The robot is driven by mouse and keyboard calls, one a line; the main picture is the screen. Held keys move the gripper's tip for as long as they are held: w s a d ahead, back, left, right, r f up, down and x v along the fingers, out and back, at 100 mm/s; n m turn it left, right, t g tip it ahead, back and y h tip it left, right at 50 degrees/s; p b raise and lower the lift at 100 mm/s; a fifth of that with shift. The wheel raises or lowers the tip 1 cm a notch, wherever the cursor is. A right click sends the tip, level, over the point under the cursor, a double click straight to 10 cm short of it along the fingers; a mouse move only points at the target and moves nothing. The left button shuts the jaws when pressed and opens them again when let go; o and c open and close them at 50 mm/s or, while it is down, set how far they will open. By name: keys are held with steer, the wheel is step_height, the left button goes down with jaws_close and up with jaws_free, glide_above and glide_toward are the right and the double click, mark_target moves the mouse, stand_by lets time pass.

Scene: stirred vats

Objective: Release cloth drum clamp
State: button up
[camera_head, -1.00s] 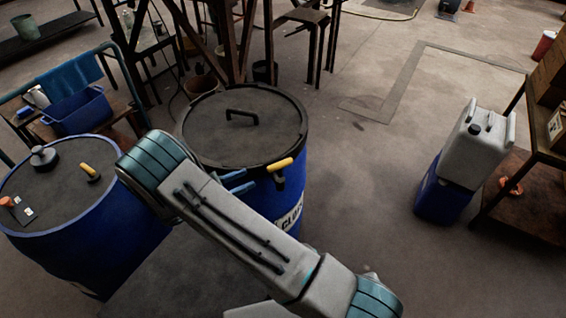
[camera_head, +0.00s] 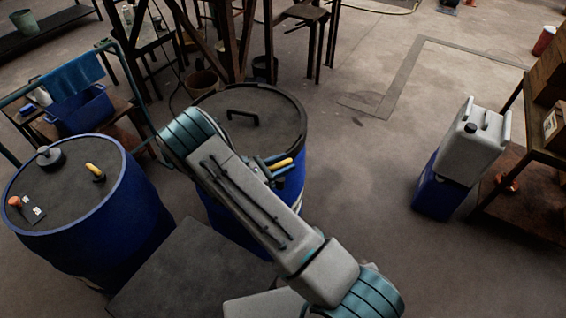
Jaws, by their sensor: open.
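The cloth drum (camera_head: 292,195) is a blue drum with a dark lid (camera_head: 225,135) and a black bar handle (camera_head: 242,114) on top. Its clamp lever (camera_head: 282,164) has a yellow grip and shows at the drum's front right rim. My gripper (camera_head: 278,165) is at this lever, with its bluish fingers open on either side of the yellow grip. I cannot tell whether they touch it. My arm crosses in front and hides the drum's front, its label, and part of the gripper and clamp.
Another blue drum (camera_head: 95,225) stands at left, with a yellow-handled lever (camera_head: 95,172) and small fittings on top. A grey jerrycan (camera_head: 470,145) sits on a blue container (camera_head: 438,192) at right, beside a wooden shelf (camera_head: 515,190). Floor between is clear.

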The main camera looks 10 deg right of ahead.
steer(key=shift+c, duration=0.2)
jaws_close()
